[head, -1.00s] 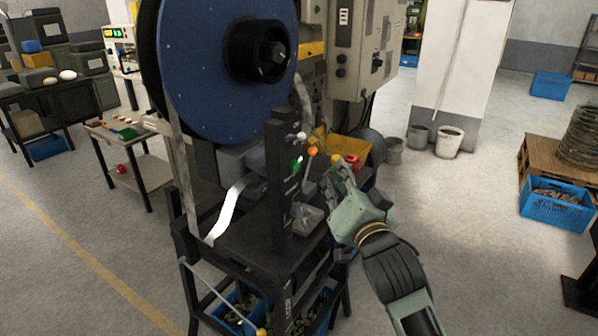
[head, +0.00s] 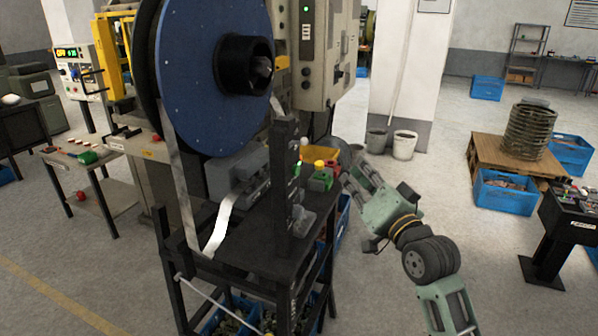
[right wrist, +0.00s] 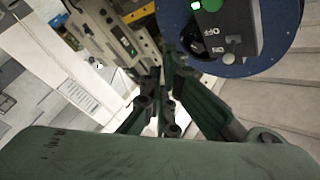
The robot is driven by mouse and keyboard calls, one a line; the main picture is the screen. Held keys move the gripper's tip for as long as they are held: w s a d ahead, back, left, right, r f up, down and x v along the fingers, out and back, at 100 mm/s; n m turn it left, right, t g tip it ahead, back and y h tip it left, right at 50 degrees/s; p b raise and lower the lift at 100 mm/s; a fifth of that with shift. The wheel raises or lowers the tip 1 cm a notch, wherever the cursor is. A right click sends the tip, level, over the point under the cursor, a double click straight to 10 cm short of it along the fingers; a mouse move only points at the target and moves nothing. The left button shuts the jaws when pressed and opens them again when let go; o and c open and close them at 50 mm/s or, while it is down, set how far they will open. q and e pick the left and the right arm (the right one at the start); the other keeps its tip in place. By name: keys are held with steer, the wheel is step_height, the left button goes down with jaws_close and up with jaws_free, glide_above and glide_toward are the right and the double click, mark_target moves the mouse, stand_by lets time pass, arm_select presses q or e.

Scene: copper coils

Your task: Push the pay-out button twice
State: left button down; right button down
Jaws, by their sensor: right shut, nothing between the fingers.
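A black control post (head: 285,185) stands upright on the black reel stand, nearly edge-on in the head view. In the right wrist view, a black panel (right wrist: 226,40) carries a lit green spot, a round green button (right wrist: 229,57) and the words OFF and ON. I cannot tell which control is the pay-out button. My right gripper (head: 352,178) is shut and empty. It is right of the post in the picture, apart from it, its fingers pointing up and left. Its fingers also show in the right wrist view (right wrist: 160,120). My left gripper is not in view.
A big blue reel (head: 214,75) hangs above the black stand (head: 250,240), with a metal strip below it. A black pedestal (head: 555,240) and blue crates (head: 505,193) stand at right. The floor between is open.

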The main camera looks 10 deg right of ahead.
mark_target(296, 171)
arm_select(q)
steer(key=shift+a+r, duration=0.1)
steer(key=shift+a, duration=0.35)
arm_select(e)
steer(key=w+a, duration=0.4)
steer(key=a, duration=0.3)
steer(key=shift+w, duration=0.3)
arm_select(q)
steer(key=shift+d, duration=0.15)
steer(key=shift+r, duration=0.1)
arm_select(e)
steer(key=shift+a, duration=0.15)
stand_by(0.4)
arm_select(q)
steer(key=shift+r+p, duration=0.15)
steer(key=shift+p, duration=0.25)
arm_select(e)
steer(key=shift+w+a, duration=0.25)
steer(key=shift+a, duration=0.05)
